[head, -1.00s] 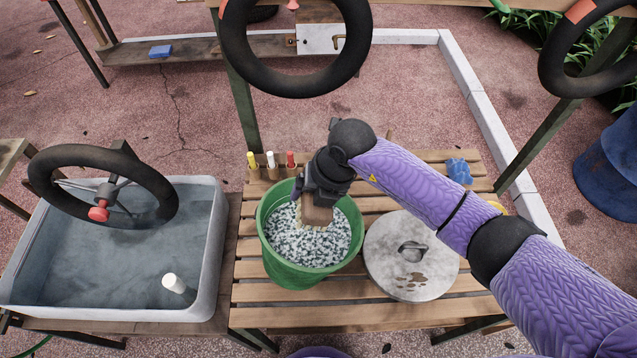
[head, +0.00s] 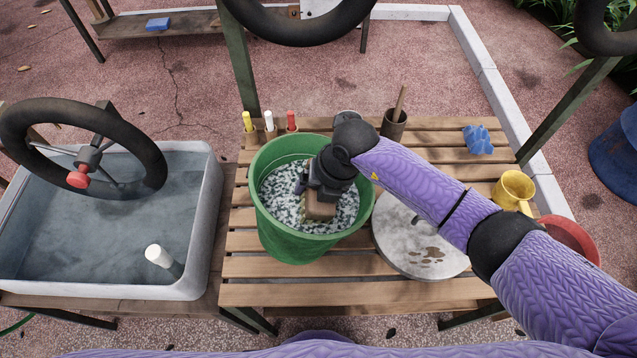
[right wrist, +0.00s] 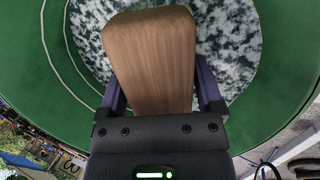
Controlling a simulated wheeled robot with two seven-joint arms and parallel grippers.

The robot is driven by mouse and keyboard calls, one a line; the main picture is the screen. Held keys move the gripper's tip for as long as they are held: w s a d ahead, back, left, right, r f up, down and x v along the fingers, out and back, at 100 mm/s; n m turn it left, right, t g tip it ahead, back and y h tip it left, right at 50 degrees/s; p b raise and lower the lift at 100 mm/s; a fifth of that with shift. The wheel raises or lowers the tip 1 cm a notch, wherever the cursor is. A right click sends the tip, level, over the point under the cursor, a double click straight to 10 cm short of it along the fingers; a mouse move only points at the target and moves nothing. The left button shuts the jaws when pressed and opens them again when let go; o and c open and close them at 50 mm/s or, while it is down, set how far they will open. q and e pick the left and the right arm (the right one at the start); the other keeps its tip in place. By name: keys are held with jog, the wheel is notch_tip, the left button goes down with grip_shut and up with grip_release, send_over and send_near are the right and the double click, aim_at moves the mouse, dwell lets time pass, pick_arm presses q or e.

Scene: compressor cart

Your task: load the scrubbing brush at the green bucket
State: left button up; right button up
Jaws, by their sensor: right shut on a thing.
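The green bucket (head: 300,237) stands on the slatted wooden table, filled with speckled white and dark grey stuff (head: 283,205). My right gripper (head: 323,196) reaches down inside the bucket's rim, shut on the wooden block of the scrubbing brush (head: 319,211). In the right wrist view the brush's brown back (right wrist: 150,55) sits between the fingers (right wrist: 160,98), with the speckled stuff behind it. The bristles are hidden under the block, so I cannot tell how deep they are in the stuff. My left gripper is not in view.
A round grey lid (head: 415,245) lies right of the bucket, partly under my right arm. Yellow, white and red markers (head: 269,122) stand behind the bucket. A water basin (head: 205,230) with a wheel above it is at left. A yellow mug (head: 513,188) and blue cloth (head: 478,140) are at right.

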dwell(0.3)
jog(key=shift+r+p, duration=0.55)
notch_tip(320, 180, up, 6)
jog(key=p, duration=0.5)
jog(key=shift+f, duration=0.1)
notch_tip(320, 180, up, 5)
jog(key=p, duration=0.4)
jog(key=shift+f+p, duration=0.1)
jog(key=shift+p, duration=0.2)
jog(key=shift+f, duration=0.1)
dwell(0.9)
